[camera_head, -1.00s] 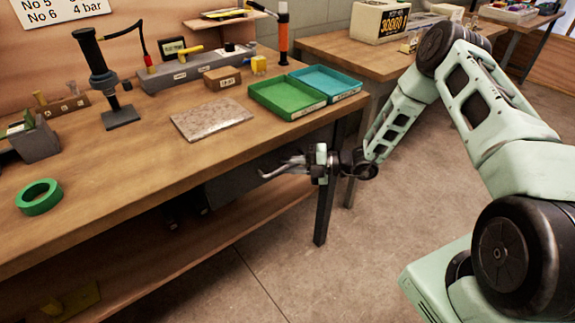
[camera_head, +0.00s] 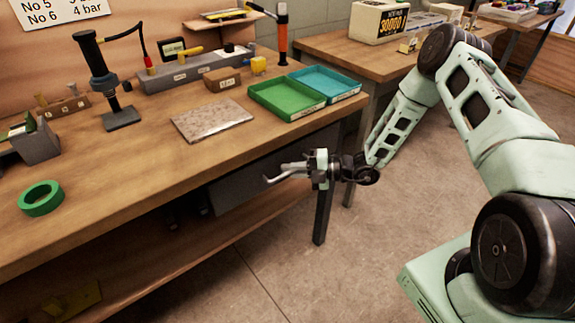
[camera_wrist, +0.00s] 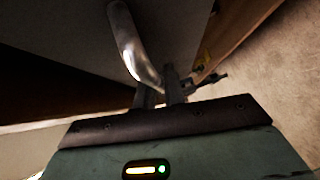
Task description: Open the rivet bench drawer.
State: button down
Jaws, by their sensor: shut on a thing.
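The rivet bench drawer (camera_head: 236,188) is a grey box under the right part of the wooden bench top. Its curved metal handle (camera_wrist: 128,40) runs from the grey front down to my gripper in the wrist view. My gripper (camera_wrist: 162,92) is shut on the lower end of this handle, with its dark fingers on either side. In the head view my gripper (camera_head: 308,170) is beside the drawer front, below the bench's front edge and near the front right leg. The inside of the drawer is hidden.
The bench top (camera_head: 160,165) overhangs the drawer. A bench leg (camera_head: 323,215) stands just below my gripper. Green (camera_head: 286,97) and teal (camera_head: 325,84) trays sit above on the top. The floor (camera_head: 400,205) at right is clear.

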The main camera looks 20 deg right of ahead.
jog(key=s+d+p, duration=0.2)
jog(key=s+d, duration=0.1)
jog(key=s, duration=0.9)
jog(key=s+d+p, duration=0.3)
jog(key=s+d, duration=0.1)
jog(key=s, duration=0.9)
jog(key=shift+s, duration=0.15)
jog(key=c, duration=1.8)
grip_release()
jog(key=shift+o, duration=0.2)
jog(key=shift+d, duration=0.1)
jog(key=b+v, duration=0.2)
jog(key=v, duration=1.5)
jog(key=shift+d+r, duration=0.1)
jog(key=shift+d, duration=0.05)
